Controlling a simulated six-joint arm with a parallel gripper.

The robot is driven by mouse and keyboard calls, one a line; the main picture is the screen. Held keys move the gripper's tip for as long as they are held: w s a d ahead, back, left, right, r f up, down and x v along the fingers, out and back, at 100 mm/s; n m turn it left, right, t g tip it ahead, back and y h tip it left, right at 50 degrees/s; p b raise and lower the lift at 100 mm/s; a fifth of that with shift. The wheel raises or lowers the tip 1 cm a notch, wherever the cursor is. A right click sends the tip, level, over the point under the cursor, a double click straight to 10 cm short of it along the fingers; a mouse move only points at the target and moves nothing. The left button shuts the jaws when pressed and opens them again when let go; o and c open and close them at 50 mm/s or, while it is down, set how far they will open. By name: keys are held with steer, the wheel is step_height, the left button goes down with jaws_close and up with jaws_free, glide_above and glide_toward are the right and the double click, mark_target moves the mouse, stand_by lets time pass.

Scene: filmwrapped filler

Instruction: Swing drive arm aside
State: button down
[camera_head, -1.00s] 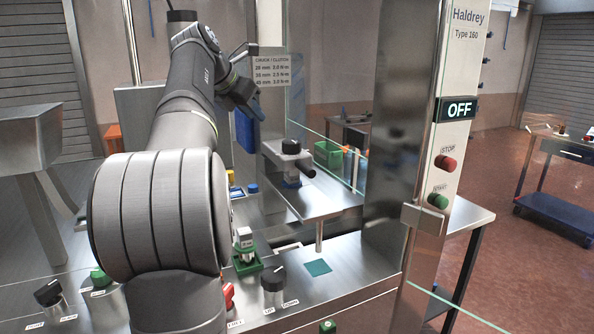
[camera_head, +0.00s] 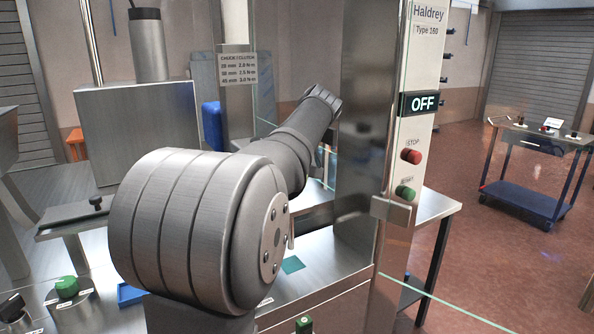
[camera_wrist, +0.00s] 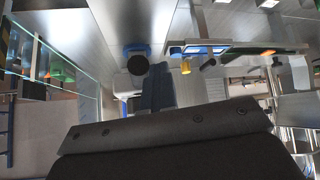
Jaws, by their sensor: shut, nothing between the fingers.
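My gripper (camera_wrist: 158,88) shows in the wrist view as a dark slate pair of fingers, closed together and empty. It is beside a pale block with a round black knob (camera_wrist: 138,63) and blue parts. This looks like the knobbed grey block seen earlier in the head view, where my arm now covers that area. I cannot tell for sure whether it is the drive arm, or whether the fingers touch it. In the head view my arm reaches right toward the steel post, and the gripper is hidden.
A tall steel post (camera_head: 365,140) stands close right of my arm, beside a panel with an OFF sign (camera_head: 426,103), red stop button (camera_head: 411,157) and green start button (camera_head: 405,193). A glass edge (camera_wrist: 62,60) shows left in the wrist view. A flat bar with a black knob (camera_head: 96,203) is at left.

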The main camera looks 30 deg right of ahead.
steer(key=s+d+m+t+y, duration=0.1)
steer(key=m, duration=0.2)
steer(key=s+d+f+m+t, duration=0.1)
steer(key=d+m, duration=0.1)
steer(key=s+d+f+m+t+y, duration=0.1)
steer(key=s+m, duration=0.1)
steer(key=m, duration=0.1)
steer(key=shift+s+d+f+m+t+y, duration=0.1)
steer(key=shift+d+f+m+t+y, duration=0.1)
steer(key=shift+m+t+y, duration=0.1)
steer(key=s+d+r+m+t, duration=0.2)
steer(key=s+d+m+t, duration=0.3)
steer(key=s+d+m, duration=0.2)
steer(key=shift+m, duration=0.9)
steer(key=x, duration=0.3)
steer(key=a+x, duration=0.1)
steer(key=x, duration=0.6)
steer(key=shift+a, duration=0.45)
steer(key=shift+a+f, duration=0.2)
steer(key=shift+a, duration=0.6)
